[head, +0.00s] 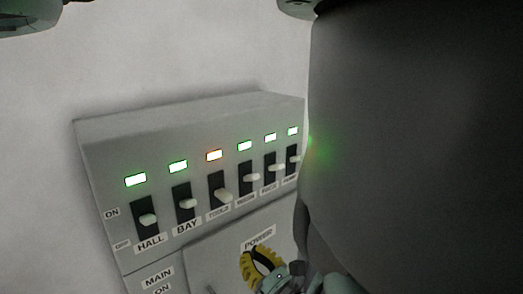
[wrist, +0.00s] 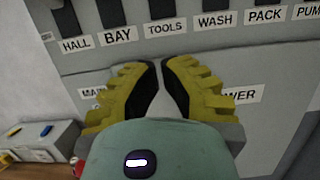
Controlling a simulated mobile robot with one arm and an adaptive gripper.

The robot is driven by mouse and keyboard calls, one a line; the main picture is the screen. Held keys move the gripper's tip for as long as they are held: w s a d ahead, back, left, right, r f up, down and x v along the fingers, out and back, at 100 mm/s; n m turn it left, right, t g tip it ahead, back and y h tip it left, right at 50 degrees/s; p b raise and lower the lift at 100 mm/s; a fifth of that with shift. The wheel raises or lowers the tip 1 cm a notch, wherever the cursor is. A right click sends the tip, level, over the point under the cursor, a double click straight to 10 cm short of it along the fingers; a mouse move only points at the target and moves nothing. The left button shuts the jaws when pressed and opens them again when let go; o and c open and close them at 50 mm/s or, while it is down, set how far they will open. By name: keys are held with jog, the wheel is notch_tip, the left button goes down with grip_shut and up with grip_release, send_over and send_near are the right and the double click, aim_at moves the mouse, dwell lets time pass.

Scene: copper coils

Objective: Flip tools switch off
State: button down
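The grey switch panel (head: 190,125) is on the wall in the head view. Its tools switch (head: 223,195) is third from the left, with its pale lever low in the black slot. The lamp above it (head: 214,155) glows orange-red. In the wrist view, the TOOLS label (wrist: 165,28) shows at the top, and the lever is out of frame. My gripper (wrist: 160,68) has yellow and black fingers, with the tips close together and nothing held. It is below the switch row, in front of the lower panel; it also shows in the head view (head: 255,257).
The BAY switch (head: 188,204) and WASH switch (head: 252,177) flank the tools switch. The other lamps are green. The POWER label (head: 258,238) is on the lower panel. My arm hides the panel's right side. A grey box (wrist: 38,140) stands at lower left in the wrist view.

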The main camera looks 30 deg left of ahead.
jog(key=shift+w+r, duration=0.1)
dwell(0.3)
jog(key=w+a+r+p, duration=0.3)
jog(key=a+r+p, duration=0.3)
jog(key=a, duration=0.3)
jog(key=shift+w+r+p, duration=0.2)
jog(key=shift+w+p, duration=0.05)
jog(key=shift+p, duration=0.55)
jog(key=shift+d, duration=0.1)
jog(key=shift+r+h+p, duration=0.25)
jog(key=shift+h+p, duration=0.05)
jog(key=shift+p, duration=0.75)
